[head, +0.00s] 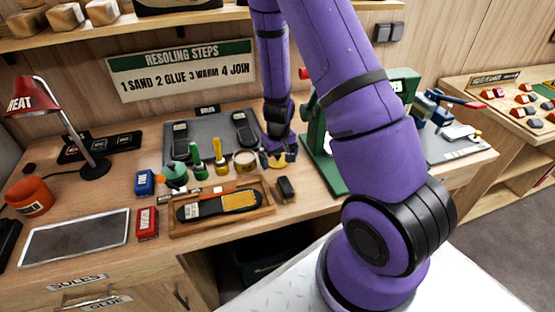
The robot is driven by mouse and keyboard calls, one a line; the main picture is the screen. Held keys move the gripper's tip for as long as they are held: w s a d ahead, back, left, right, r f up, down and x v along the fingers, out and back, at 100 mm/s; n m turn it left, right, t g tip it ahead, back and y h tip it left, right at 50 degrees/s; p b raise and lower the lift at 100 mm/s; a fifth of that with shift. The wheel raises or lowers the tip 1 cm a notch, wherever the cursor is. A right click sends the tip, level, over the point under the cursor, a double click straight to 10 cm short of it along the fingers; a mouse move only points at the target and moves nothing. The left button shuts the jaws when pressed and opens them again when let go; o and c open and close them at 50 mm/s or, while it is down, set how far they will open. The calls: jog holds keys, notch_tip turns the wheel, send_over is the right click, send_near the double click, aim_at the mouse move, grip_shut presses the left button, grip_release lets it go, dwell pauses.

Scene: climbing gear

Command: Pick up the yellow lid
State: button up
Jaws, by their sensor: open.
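A yellow lid (283,160), seen small and partly hidden, is low at my gripper (277,157), right of the open jar. My purple arm comes down from the top, and its gripper points down with its fingers open around or just above the lid. I cannot tell whether a finger touches it. The open jar (244,162) stands close on the left, with pale contents.
Green and yellow brushes (220,160) stand left of the jar. In front, a wooden tray (245,221) holds a shoe sole, with a dark block (285,188) beside it. A green press (323,160) stands close on the right. A red lamp (85,145) is far left.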

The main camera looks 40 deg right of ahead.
jog(key=c, duration=0.8)
notch_tip(320, 180, up, 9)
jog(key=shift+r, duration=0.15)
jog(key=shift+w+a+r, duration=0.15)
jog(key=shift+a+r, duration=0.1)
jog(key=shift+a, duration=0.05)
jog(key=w+a+r+n, duration=0.2)
jog(key=w+a+n, duration=0.25)
jog(key=a, duration=0.45)
jog(key=shift+s+f, duration=0.15)
jog(key=shift+f, duration=1.55)
jog(key=shift+s+f, duration=0.1)
jog(key=shift+f, duration=1.55)
